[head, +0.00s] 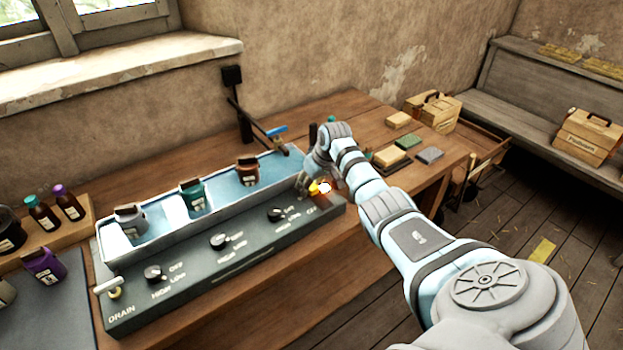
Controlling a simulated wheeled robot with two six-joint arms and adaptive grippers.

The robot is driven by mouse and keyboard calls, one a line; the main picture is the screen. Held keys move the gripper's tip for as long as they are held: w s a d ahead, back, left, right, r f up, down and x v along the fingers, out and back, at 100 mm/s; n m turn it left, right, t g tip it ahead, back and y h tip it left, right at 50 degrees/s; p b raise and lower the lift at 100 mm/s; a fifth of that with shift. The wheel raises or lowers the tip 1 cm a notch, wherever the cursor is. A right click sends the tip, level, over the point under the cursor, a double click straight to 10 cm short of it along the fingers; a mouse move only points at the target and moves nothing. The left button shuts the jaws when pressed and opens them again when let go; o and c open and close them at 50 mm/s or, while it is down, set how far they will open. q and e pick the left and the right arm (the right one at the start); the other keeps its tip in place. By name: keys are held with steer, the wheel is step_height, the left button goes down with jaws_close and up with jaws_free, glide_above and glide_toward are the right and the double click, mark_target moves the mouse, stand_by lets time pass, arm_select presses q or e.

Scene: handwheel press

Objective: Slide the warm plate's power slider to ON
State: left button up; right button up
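The warm plate is a long unit with a dark front panel (190,278) and a pale blue trough (222,215) holding jars. The panel carries several black knobs with OFF, LOW and HIGH labels. My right gripper (310,187) is at the panel's right end, pointing down, small and partly hidden by its own wrist. An orange-yellow glow (321,188) shows beside its fingertips. I cannot make out the power slider; the label near the gripper is partly cut off from sight. Whether the fingers are open or shut is unclear. My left gripper is not in view.
A white-handled drain lever (110,287) is at the panel's left end. A blue-handled tap (277,131) stands behind the trough. Ink bottles (42,213) stand at the left. Blocks (390,157) and a wooden box (438,111) are on the table's right.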

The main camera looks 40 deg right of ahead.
steer(key=shift+s+r, duration=0.15)
steer(key=shift+r, duration=0.05)
steer(key=v, duration=1.1)
steer(key=shift+r, duration=0.3)
